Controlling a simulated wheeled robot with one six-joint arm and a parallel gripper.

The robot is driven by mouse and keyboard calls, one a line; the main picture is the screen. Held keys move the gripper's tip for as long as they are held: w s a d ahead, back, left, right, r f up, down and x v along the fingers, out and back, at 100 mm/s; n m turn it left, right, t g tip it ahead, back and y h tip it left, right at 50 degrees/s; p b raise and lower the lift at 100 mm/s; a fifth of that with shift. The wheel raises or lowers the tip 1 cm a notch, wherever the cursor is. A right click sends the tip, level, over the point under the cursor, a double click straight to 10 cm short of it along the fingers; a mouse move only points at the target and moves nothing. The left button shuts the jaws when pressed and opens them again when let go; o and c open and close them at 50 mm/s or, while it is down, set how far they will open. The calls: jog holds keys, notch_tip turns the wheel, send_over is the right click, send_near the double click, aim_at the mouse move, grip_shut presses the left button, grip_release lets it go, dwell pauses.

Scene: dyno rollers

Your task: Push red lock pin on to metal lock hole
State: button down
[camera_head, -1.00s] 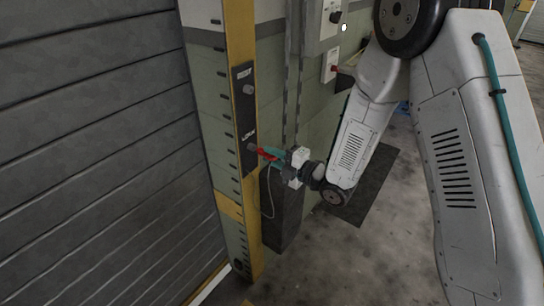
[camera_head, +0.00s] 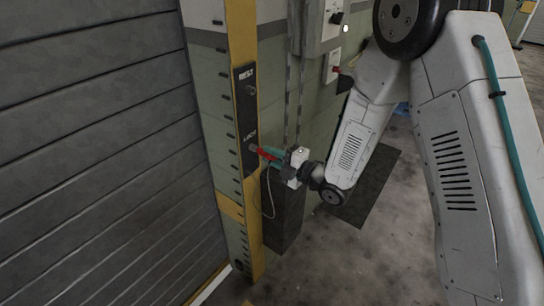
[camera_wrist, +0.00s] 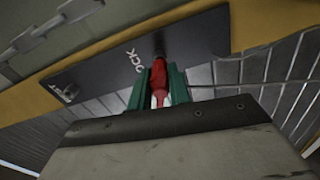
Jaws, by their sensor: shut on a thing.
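The red lock pin (camera_head: 263,153) is between the green fingers of my gripper (camera_head: 272,158), which is shut on it. In the wrist view the red pin (camera_wrist: 158,80) lies between the two green fingers (camera_wrist: 158,90) and points at the dark plate. The dark plate (camera_head: 244,104) on the yellow post has a round metal piece under its LOCK label (camera_head: 250,146), at the pin's front end. The plate also shows in the wrist view (camera_wrist: 110,72), with a dark spot just beyond the pin tip. I cannot tell how far the pin is in the hole.
The yellow post (camera_head: 244,200) stands beside a grey slatted shutter (camera_head: 90,150). A grey control box (camera_head: 322,25) and a small white switch box (camera_head: 332,66) are on the wall to the right. A thin cable hangs below my gripper. Open floor lies at the lower right.

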jog(key=shift+w+a, duration=0.3)
jog(key=shift+a, duration=0.1)
dwell(0.5)
jog(key=c, duration=1.2)
grip_release()
jog(key=shift+c, duration=0.2)
